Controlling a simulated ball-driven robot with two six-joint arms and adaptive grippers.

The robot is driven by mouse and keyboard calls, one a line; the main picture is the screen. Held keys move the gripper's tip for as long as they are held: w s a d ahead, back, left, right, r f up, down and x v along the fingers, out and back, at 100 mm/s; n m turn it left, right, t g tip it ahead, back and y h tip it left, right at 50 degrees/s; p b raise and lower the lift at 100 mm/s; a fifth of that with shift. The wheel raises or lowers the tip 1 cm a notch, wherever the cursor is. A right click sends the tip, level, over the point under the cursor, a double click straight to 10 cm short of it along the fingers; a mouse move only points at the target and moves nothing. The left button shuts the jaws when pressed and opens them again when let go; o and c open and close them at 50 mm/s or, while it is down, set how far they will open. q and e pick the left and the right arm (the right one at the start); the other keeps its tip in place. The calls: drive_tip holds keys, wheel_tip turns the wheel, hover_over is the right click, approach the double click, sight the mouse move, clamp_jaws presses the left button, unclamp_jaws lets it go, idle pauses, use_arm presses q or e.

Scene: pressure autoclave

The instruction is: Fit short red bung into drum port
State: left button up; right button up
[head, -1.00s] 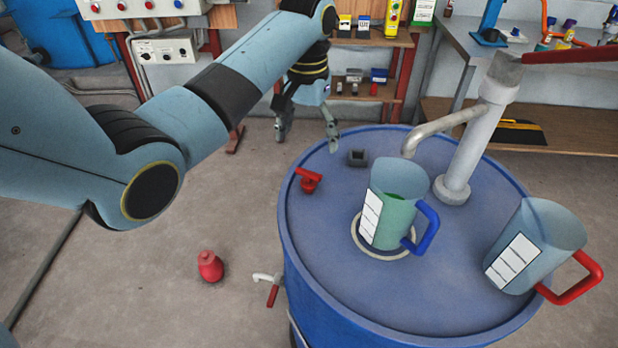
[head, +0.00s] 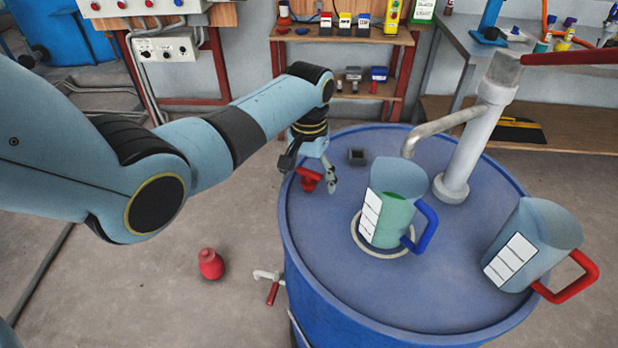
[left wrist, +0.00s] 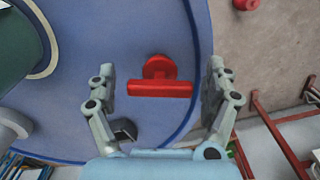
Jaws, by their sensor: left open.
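A red T-handled piece (head: 309,180), which looks like the short bung, sits on the blue drum's top (head: 330,255) near its left rim. In the left wrist view the red piece (left wrist: 160,88) shows a round part and a crossbar. My left gripper (head: 310,174) is open, its fingers on either side of the red piece from above, with gaps to both. The left gripper (left wrist: 158,88) frames it in the wrist view. A small dark square fitting (head: 357,157) stands behind it. I cannot tell which opening is the port. My right gripper is not in view.
A jug with green liquid (head: 394,205) stands inside a cream ring (head: 355,238). A red-handled jug (head: 535,245) stands at the right. A grey pump pipe (head: 460,160) rises behind. A red bottle-like object (head: 210,264) is on the floor. The drum's front top is clear.

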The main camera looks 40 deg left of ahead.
use_arm(q)
drive_tip(key=shift+c, duration=0.4)
drive_tip(key=c, duration=1.2)
